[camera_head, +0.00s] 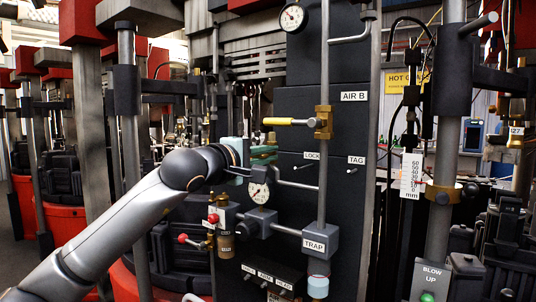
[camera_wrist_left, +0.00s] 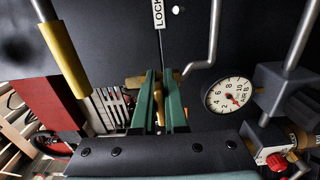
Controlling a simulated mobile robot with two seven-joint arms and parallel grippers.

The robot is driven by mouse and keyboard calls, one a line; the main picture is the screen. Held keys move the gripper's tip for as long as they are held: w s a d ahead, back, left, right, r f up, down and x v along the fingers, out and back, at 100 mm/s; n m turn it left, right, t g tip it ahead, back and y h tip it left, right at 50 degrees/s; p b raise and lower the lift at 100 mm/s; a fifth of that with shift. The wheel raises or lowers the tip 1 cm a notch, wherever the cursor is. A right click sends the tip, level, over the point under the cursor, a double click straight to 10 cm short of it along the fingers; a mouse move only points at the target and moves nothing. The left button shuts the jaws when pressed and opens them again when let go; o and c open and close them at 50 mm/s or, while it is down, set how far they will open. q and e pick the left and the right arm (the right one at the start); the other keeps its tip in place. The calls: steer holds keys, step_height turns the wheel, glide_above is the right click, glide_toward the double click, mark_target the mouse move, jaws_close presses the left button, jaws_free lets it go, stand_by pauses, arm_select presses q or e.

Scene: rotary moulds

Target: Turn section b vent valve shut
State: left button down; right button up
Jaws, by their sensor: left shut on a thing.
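My left gripper (camera_head: 262,156) has green fingers and is in front of the dark panel, below the yellow valve handle and left of the LOCK label. In the left wrist view the fingers (camera_wrist_left: 163,98) are close together, with a small brass-coloured part (camera_wrist_left: 158,97) between them. I cannot tell from the pictures whether this part belongs to the section b vent valve. The yellow valve handle (camera_head: 290,121) lies level, reaching left from its brass body (camera_head: 323,122), under the AIR B label (camera_head: 353,96). The handle also shows in the left wrist view (camera_wrist_left: 62,58). My right gripper is out of view.
A pressure gauge (camera_head: 258,193) sits just below the gripper. Red-knobbed valves (camera_head: 213,218) and the TRAP block (camera_head: 320,244) are lower down. A LOCK peg (camera_head: 295,167) and a vertical pipe (camera_head: 324,60) stand close on the right.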

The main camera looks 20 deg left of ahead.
arm_select(q)
steer(key=shift+f+m, duration=0.1)
steer(key=shift+m, duration=0.3)
steer(key=c, duration=1)
jaws_free()
steer(key=shift+o, duration=0.2)
steer(key=shift+s, duration=0.1)
steer(key=b+v, duration=0.2)
steer(key=v, duration=1)
steer(key=shift+s+b, duration=0.15)
steer(key=shift+b, duration=0.15)
